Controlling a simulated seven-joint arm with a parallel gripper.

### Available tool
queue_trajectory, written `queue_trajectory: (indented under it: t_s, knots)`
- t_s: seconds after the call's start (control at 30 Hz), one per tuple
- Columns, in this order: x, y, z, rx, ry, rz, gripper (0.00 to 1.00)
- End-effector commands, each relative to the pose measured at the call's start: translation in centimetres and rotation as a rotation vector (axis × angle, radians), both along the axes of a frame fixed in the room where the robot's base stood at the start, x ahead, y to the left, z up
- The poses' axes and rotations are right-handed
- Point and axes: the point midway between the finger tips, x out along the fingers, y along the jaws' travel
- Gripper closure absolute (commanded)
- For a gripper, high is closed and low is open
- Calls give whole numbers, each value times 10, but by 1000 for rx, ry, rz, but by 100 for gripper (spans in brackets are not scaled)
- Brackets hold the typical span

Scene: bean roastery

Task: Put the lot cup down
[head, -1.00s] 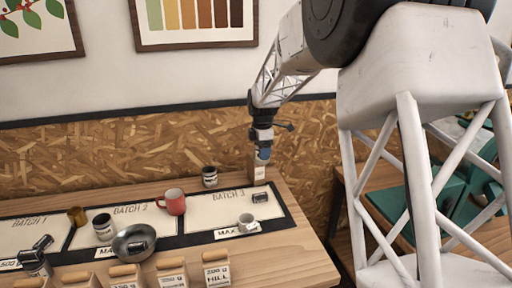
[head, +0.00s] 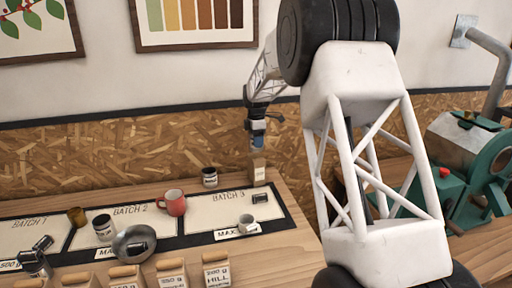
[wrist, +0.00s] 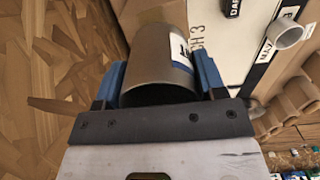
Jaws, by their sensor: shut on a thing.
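My gripper (head: 258,146) hangs over the back right end of the bench, close to the wall. In the wrist view my gripper (wrist: 160,76) is shut on a grey-brown cup (wrist: 152,58), one blue finger on each side. The cup has a white label with blue print, and its dark open mouth faces the wrist camera. In the head view the gripper hides most of it, and I cannot make out its edges. The BATCH 3 area (head: 215,206) of the mat lies below and in front of the gripper.
A brown box-like thing (head: 258,172) stands right under the gripper at the mat's back corner. A dark tin (head: 209,177), red mug (head: 174,203) and small white cup (head: 247,223) stand nearby. A dark tag (head: 259,198) lies in BATCH 3. Bare mat shows left of it.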

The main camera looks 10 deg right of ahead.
Motion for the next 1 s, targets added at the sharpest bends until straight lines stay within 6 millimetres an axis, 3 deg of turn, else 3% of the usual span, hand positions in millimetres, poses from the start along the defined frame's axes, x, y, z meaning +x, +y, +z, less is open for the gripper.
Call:
queue_trajectory:
  t_s: [0.5, 0.83, 1.0]
  knots:
    - [5, 0, -2, 0, 1, 0, 63]
    - [5, 0, -31, 0, 1, 0, 63]
    - [5, 0, -36, 0, 0, 0, 63]
